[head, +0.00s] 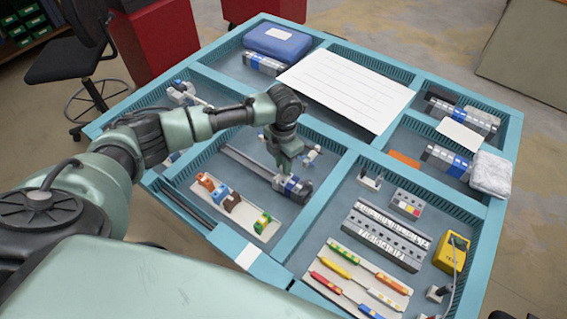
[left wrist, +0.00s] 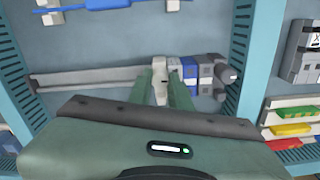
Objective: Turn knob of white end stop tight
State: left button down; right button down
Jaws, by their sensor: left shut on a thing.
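The white end stop (left wrist: 160,82) sits on the grey rail (left wrist: 85,78), left of a row of grey, blue and dark blocks (left wrist: 195,75). My left gripper (left wrist: 159,74) points down at it, one finger on each side, shut on the white end stop. Its small knob is not clearly visible between the fingers. In the head view my left gripper (head: 285,168) is over the rail (head: 245,167), just left of the blue and grey blocks (head: 293,187), and it hides most of the end stop. My right gripper is not in view.
A tray (head: 266,235) with orange, brown and green pieces lies in front of the rail. Blue dividers (head: 320,200) separate the compartments.

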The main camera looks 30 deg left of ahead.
pick_arm(q)
jog(key=shift+s+f, duration=0.1)
jog(key=c, duration=1.3)
grip_release()
jog(key=shift+a, duration=0.1)
notch_tip(320, 180, up, 8)
jog(key=shift+f+b, duration=0.1)
jog(key=shift+b, duration=0.9)
